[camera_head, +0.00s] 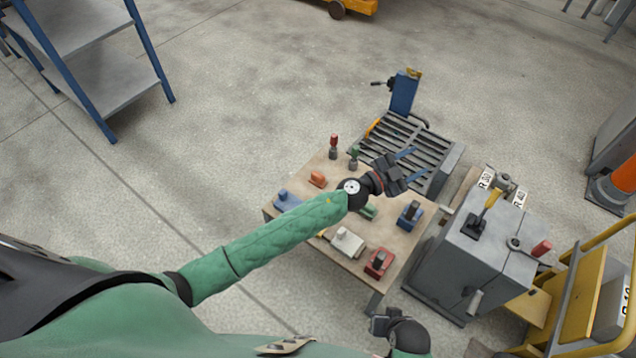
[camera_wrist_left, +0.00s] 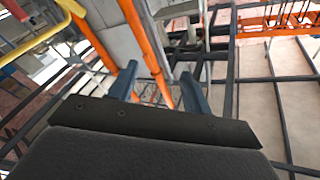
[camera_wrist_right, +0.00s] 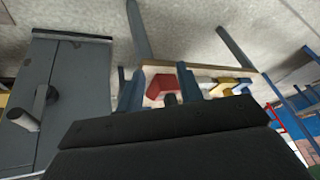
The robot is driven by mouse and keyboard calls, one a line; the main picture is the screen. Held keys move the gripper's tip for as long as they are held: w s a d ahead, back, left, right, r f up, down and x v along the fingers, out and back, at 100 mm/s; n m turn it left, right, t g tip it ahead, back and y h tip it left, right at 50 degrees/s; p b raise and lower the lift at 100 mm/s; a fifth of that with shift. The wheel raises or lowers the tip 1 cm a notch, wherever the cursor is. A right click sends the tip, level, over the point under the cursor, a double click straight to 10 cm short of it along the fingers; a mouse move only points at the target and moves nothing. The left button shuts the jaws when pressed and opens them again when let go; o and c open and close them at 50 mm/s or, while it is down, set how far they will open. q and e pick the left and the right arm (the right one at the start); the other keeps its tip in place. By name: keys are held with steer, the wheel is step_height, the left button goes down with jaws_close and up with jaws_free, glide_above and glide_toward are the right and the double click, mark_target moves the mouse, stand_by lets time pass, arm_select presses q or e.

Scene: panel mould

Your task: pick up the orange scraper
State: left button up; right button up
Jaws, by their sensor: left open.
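A small orange object (camera_head: 317,179), which looks like the orange scraper, lies near the far left edge of the wooden table (camera_head: 388,233) in the head view. Its exact shape is too small to tell. My left gripper (camera_head: 418,163) is open and empty above the table's far right side, well to the right of the orange object and pointing away from it. Its blue fingers (camera_wrist_left: 160,92) are apart in the left wrist view, with no scraper between them. My right gripper (camera_wrist_right: 160,86) has its fingers apart and shows nothing held. It is low in front of the table.
Red (camera_head: 333,147) and green (camera_head: 353,158) handled tools, a blue object (camera_head: 288,200), a white block (camera_head: 347,243), a red block (camera_head: 380,263) and another blue block (camera_head: 410,214) share the table. A roller stand (camera_head: 450,165) adjoins behind; a grey machine (camera_head: 455,265) stands right.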

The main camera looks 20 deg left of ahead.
arm_select(q)
step_height(320, 180, down, 6)
steer(key=w+d+m+g+h+b, duration=0.1)
steer(key=d+m+g, duration=0.1)
steer(key=m+g, duration=0.35)
steer(key=g+y+b, duration=0.5)
steer(key=g+y, duration=0.3)
steer(key=y, duration=0.7)
glide_above(318, 174)
steer(key=shift+m, duration=0.45)
steer(key=f, duration=1.9)
steer(key=shift+w+d+f, duration=0.25)
steer(key=shift+w+d, duration=0.05)
steer(key=shift+d, duration=0.05)
steer(key=shift+a+f, duration=0.15)
steer(key=shift+f, duration=0.15)
steer(key=shift+s+a+f, duration=0.1)
steer(key=shift+s+f, duration=0.05)
steer(key=shift+f, duration=1.6)
steer(key=shift+s+a+f, duration=0.1)
steer(key=shift+s+f, duration=0.05)
steer(key=shift+f, duration=1.6)
steer(key=c, duration=0.8)
arm_select(e)
steer(key=s+a+f+t+y, duration=0.1)
steer(key=a+f+t, duration=0.1)
steer(key=f, duration=1.4)
steer(key=shift+a+f+t, duration=0.15)
steer(key=shift+a+t, duration=0.15)
steer(key=shift+a, duration=0.6)
